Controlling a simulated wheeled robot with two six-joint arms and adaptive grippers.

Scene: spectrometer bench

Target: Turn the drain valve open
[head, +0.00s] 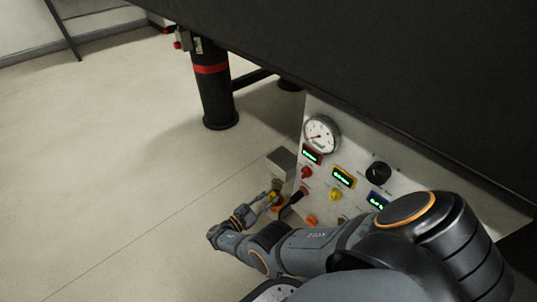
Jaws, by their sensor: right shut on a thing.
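A pale control panel (335,167) stands under the dark bench at the right of the head view. An orange part (278,203) shows just beside the fingers. My left gripper is not in view.
The panel carries a round gauge (321,134), a red knob (306,172), a yellow knob (335,194), a black knob (378,173) and small lit displays. The dark bench (400,70) overhangs it. A black leg (212,85) stands behind. The floor at left is clear.

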